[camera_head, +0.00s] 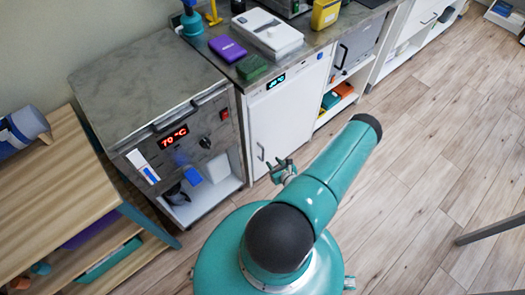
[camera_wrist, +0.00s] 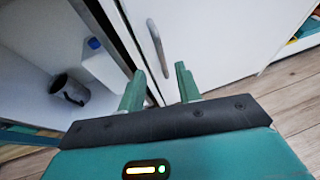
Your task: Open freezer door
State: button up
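The freezer door (camera_head: 290,113) is white, upright and looks shut, under a lit blue display (camera_head: 276,81). Its slim vertical handle (camera_head: 260,152) is near the door's left edge. In the wrist view the handle (camera_wrist: 157,48) shows ahead of my fingers, its lower end between the two fingertips in the picture. My gripper (camera_head: 286,168) is open and empty, just right of the handle in the head view. In the wrist view its two green fingers (camera_wrist: 159,75) stand apart. I cannot tell how far the fingertips are from the handle.
Left of the freezer stands a grey-topped unit (camera_head: 150,75) with a red 70 °C display and an open lower shelf. A wooden shelf table (camera_head: 50,180) is at far left. A white box (camera_head: 267,33) sits on the counter.

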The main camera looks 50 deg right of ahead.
aim_at(263, 152)
jog(key=x, duration=1.1)
grip_shut()
